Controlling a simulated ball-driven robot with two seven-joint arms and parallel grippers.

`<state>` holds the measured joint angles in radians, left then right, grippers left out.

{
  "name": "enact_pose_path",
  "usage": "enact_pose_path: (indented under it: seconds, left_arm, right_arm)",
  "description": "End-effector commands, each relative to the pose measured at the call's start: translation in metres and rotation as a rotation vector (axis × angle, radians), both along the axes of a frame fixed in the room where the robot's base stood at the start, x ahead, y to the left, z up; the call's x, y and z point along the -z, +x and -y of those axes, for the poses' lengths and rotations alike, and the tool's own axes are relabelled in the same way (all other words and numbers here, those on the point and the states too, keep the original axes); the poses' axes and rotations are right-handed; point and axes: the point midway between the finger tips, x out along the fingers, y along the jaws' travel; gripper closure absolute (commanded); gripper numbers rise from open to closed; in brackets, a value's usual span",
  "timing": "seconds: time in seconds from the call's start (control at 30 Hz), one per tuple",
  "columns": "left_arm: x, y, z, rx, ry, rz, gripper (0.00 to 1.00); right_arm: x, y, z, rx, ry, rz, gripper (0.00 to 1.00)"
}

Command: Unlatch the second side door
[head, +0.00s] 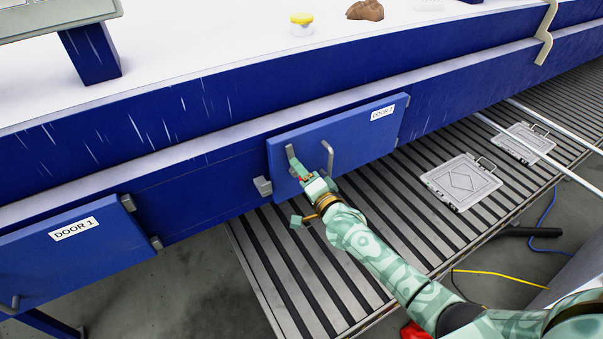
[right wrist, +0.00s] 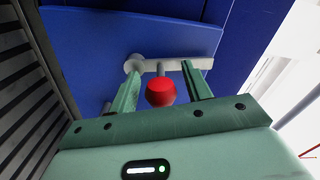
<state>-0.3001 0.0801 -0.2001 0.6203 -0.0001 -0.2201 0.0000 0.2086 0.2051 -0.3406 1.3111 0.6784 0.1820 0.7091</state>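The second side door (head: 345,137) is a blue panel labelled "DOOR 2" (head: 382,112). It appears closed, flush along the blue gantry side. A grey latch lever (head: 292,157) sits near its left edge, with a grey bar handle (head: 329,157) to its right. In the right wrist view the lever (right wrist: 178,65) runs across the door from a round pivot at left, and a red knob (right wrist: 160,92) sticks out towards me. My right gripper (head: 304,175) is at the latch; its fingers (right wrist: 162,78) stand either side of the knob with gaps visible. My left gripper is out of view.
A grey catch block (head: 262,186) sits left of the door edge. Door 1 (head: 75,250) is at the lower left. A slatted platform (head: 400,205) lies below, with grey cases (head: 462,182) on it. Yellow (head: 500,275) and blue cables lie on the floor.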

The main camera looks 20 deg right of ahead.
Motion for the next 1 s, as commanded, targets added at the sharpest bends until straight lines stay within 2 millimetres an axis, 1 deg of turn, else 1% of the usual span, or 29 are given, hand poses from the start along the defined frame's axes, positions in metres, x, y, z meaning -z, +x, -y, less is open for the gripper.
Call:
enact_pose_path:
  seconds: [0.2,0.27,0.33,0.47,0.6,0.7,0.8,0.9,1.0]
  left_arm:
    - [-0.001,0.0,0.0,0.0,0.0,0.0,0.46]
    - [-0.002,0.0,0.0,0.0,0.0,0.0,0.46]
    - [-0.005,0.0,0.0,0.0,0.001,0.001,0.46]
    - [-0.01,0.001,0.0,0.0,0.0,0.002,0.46]
    - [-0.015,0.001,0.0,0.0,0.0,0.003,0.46]
    - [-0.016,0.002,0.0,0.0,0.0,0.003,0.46]
    - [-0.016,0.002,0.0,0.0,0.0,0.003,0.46]
    - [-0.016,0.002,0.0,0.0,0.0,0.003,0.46]
    - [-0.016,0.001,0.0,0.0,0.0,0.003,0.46]
  right_arm:
    - [0.0,-0.002,0.0,-0.001,-0.001,0.0,0.51]
    - [0.0,-0.007,0.001,-0.001,-0.001,-0.001,0.51]
    - [0.0,-0.017,0.003,0.0,-0.002,-0.002,0.51]
    - [0.0,-0.047,0.009,0.0,0.0,-0.002,0.51]
    - [0.0,-0.086,0.017,-0.001,-0.002,-0.003,0.51]
    - [0.0,-0.111,0.023,-0.001,-0.002,-0.002,0.51]
    - [0.001,-0.132,0.027,-0.001,-0.003,-0.003,0.51]
    - [0.001,-0.147,0.03,-0.001,-0.001,-0.001,0.51]
    - [0.001,-0.156,0.032,-0.001,-0.001,-0.001,0.51]
